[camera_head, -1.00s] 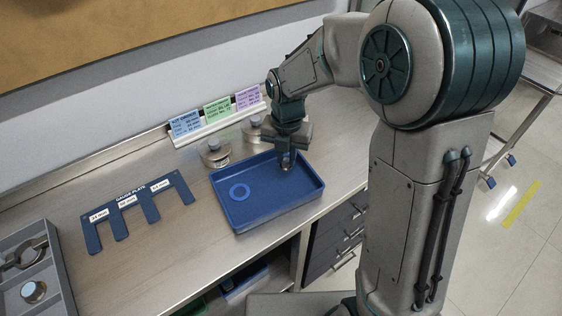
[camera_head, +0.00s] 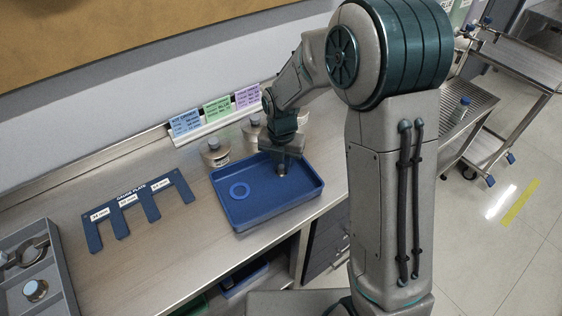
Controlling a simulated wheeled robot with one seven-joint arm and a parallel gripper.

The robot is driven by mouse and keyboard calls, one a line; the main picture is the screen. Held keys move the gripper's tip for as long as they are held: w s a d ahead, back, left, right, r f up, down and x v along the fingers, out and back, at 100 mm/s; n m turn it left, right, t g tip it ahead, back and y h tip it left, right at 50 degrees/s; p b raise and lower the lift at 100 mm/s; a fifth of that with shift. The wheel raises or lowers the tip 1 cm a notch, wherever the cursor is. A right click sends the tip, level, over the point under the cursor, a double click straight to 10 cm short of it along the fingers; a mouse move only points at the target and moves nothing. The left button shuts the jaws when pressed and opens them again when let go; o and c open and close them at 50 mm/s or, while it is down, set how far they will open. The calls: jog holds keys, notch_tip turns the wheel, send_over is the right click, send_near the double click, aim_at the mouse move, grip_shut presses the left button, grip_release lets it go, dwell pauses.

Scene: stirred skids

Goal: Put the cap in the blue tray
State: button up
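My gripper (camera_head: 283,168) points down over the tray's back right part. A small, pale metallic piece (camera_head: 283,172), apparently the cap, shows between the fingertips. The gripper looks shut on it. It is low over the tray floor, and I cannot tell whether it touches the floor. My gripper's body hides part of the tray's back wall.
Round metal pieces (camera_head: 215,153) stand behind the tray, before coloured label cards (camera_head: 218,109). A blue gauge plate (camera_head: 122,222) lies left of the tray. A grey divided box (camera_head: 66,290) holding metal parts is at far left. A steel trolley (camera_head: 505,75) stands at right.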

aim_at(282, 167)
jog(key=o, duration=0.4)
notch_tip(282, 167, up, 12)
jog(key=shift+s+d+r, duration=0.1)
jog(key=shift+r, duration=0.15)
jog(key=shift+s+d+r+m+t, duration=0.5)
jog(key=shift+s+d+m, duration=2.25)
jog(key=shift+m, duration=2.65)
jog(key=shift+s+d+r+m+t, duration=0.55)
jog(key=shift+s+d+m, duration=1.15)
jog(key=shift+s+m, duration=2.8)
jog(key=shift+s+d+r+m+t, duration=0.5)
jog(key=shift+s+d+m, duration=1.8)
jog(key=shift+m, duration=4)
